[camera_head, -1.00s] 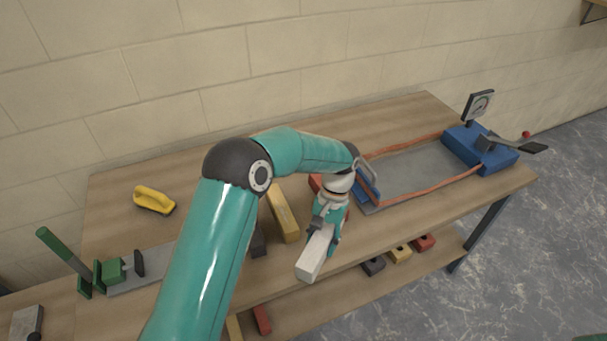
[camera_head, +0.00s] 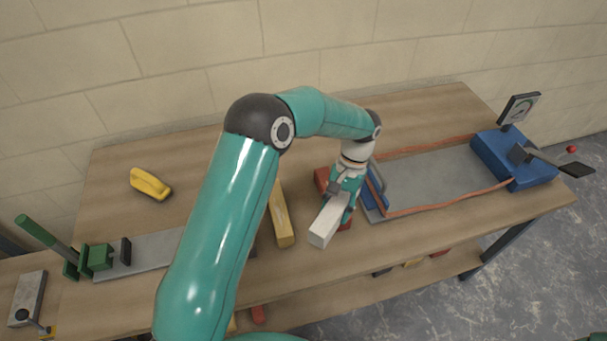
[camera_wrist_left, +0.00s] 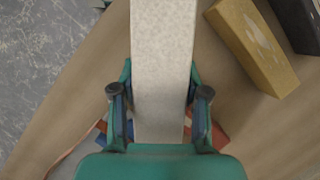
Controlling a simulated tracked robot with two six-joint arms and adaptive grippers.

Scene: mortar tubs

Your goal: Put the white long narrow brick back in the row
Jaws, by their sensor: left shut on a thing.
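The white long narrow brick (camera_head: 328,221) is held in my left gripper (camera_head: 342,200), in front of the red brick on the bench. In the left wrist view the white brick (camera_wrist_left: 163,60) runs up from between the two fingers of my left gripper (camera_wrist_left: 161,105), which are shut on its sides. A yellow brick (camera_head: 282,222) lies on the bench just left of the white brick, apart from it. A red brick (camera_head: 321,179) shows partly behind the gripper. A dark brick (camera_head: 252,246) is mostly hidden by my left arm. My right gripper is not in view.
A blue clamp device with a gauge (camera_head: 513,157) and a grey plate (camera_head: 430,178) with orange bands fill the right of the bench (camera_head: 420,105). A yellow handled tool (camera_head: 150,184) and a green-levered device (camera_head: 97,257) stand left. The lower shelf holds several bricks.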

